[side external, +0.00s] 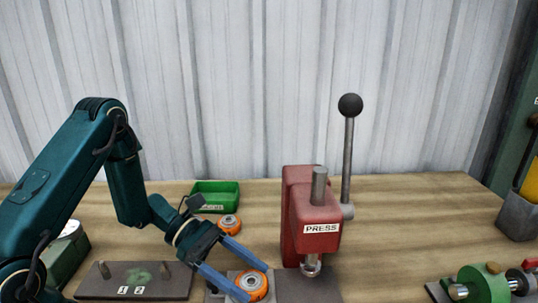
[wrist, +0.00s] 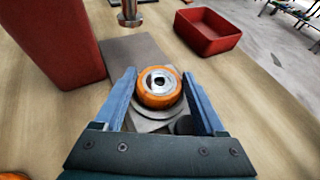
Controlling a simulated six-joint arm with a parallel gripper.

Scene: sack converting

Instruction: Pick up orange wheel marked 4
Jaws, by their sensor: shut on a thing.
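An orange wheel (side external: 254,285) with a metal hub sits between the blue fingers of my gripper (side external: 251,283), low over the grey plate at the front of the bench. In the wrist view the same wheel (wrist: 160,90) lies flat, hub facing up, above a grey round seat (wrist: 158,115). My gripper (wrist: 162,92) is shut on this wheel, one finger at each side. No number can be read on it. A second orange wheel (side external: 229,224) lies on the bench behind my gripper, near the green tray.
A red press (side external: 308,212) marked PRESS, with an upright lever, stands just right of my gripper. A green tray (side external: 213,195) is behind. A plate marked 1 and 2 (side external: 135,282) lies left. A red tray (wrist: 207,32) shows in the wrist view. Green machinery (side external: 485,283) is far right.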

